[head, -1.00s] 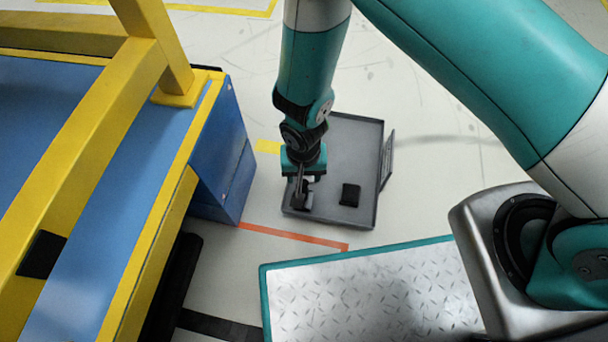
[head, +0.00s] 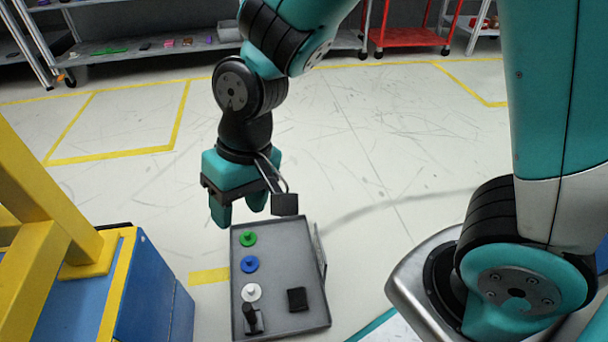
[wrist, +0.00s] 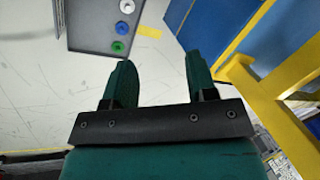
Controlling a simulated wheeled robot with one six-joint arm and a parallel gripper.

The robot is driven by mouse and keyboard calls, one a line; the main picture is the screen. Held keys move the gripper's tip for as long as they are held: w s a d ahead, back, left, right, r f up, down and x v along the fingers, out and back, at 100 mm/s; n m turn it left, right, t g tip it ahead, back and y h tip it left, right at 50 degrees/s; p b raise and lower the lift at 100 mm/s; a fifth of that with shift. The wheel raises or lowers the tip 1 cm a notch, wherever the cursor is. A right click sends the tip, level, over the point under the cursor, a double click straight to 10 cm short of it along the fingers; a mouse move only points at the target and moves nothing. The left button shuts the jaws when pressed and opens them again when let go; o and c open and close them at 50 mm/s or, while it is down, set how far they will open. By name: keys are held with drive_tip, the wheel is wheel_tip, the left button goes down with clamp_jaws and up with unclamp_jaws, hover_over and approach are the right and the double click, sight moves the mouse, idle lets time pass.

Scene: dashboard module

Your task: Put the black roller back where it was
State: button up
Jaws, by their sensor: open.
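A small black upright piece (head: 251,317), which looks like the black roller, stands on a grey base in the near left corner of the grey tray (head: 283,255). I cannot make out its exact shape or how it is seated. My gripper (head: 238,208) is open and empty, raised above the floor past the tray's far left end, apart from the piece. In the wrist view my gripper (wrist: 159,62) shows both green fingers spread with nothing between them. The tray (wrist: 90,38) is at the upper left there, and the black piece is out of that view.
A green disc (head: 248,239), a blue disc (head: 250,264) and a white disc (head: 251,292) line the tray's left side. A black block (head: 297,299) lies at its right. A blue and yellow structure (head: 140,290) stands left. Shelves (head: 140,48) are far back; the floor between is open.

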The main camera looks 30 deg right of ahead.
drive_tip(key=s+d+r+n+y, duration=0.1)
drive_tip(key=s+d+r+n, duration=0.3)
drive_tip(key=s+r, duration=0.5)
drive_tip(key=shift+s+d+r+t, duration=0.2)
drive_tip(key=shift+d+r+t, duration=0.1)
drive_tip(key=shift+d+r, duration=0.5)
drive_tip(key=shift+f, duration=0.1)
wheel_tip(320, 180, up, 46)
drive_tip(key=p, duration=4.5)
drive_tip(key=shift+f+p, duration=0.2)
drive_tip(key=shift+p, duration=0.1)
